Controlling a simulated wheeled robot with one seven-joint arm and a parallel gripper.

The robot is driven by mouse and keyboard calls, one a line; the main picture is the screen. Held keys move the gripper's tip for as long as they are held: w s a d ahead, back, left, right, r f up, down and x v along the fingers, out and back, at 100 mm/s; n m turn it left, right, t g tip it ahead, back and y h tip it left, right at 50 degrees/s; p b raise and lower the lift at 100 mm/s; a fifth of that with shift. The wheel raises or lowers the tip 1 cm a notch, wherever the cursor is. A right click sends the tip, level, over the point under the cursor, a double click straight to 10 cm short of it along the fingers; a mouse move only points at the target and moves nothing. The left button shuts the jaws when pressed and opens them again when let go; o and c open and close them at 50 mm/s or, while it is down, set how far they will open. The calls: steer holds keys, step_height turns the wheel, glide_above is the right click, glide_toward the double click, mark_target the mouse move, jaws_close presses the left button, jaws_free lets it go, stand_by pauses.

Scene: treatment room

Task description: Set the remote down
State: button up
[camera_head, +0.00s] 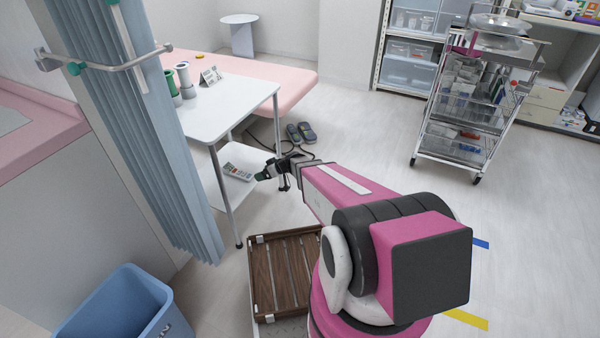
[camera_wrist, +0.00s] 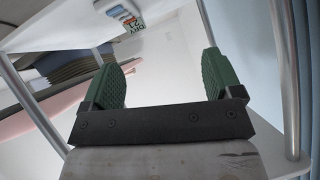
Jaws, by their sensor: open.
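A pale, flat handset with coloured marks, which looks like the remote (camera_head: 238,172), lies on the white lower shelf (camera_head: 227,194) of the side table. My gripper (camera_head: 262,177) is just right of it, at the shelf's edge, and looks apart from it. In the wrist view my gripper (camera_wrist: 164,82) is open, with two green ribbed fingertips wide apart and nothing between them. A white object with a grey panel and coloured markings, likely the same remote (camera_wrist: 122,13), shows at the top of the wrist view, partly cut off by the frame's edge.
Table legs (camera_head: 278,125) stand near my gripper. A slatted wooden crate (camera_head: 283,272), a blue bin (camera_head: 125,305) and a curtain (camera_head: 150,130) are close.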

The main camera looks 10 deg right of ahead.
steer(key=s+d+r+m+g+h, duration=0.2)
steer(key=s+d+r+m+h, duration=0.2)
steer(key=s+d+r, duration=0.3)
steer(key=s+d+r+m+g+h, duration=0.3)
steer(key=s+d+r+m+h, duration=0.2)
steer(key=s+r, duration=0.4)
steer(key=s+d+h, duration=0.1)
steer(key=s+d, duration=0.1)
steer(key=s, duration=0.2)
steer(key=shift+s+d, duration=0.15)
steer(key=shift+s, duration=0.2)
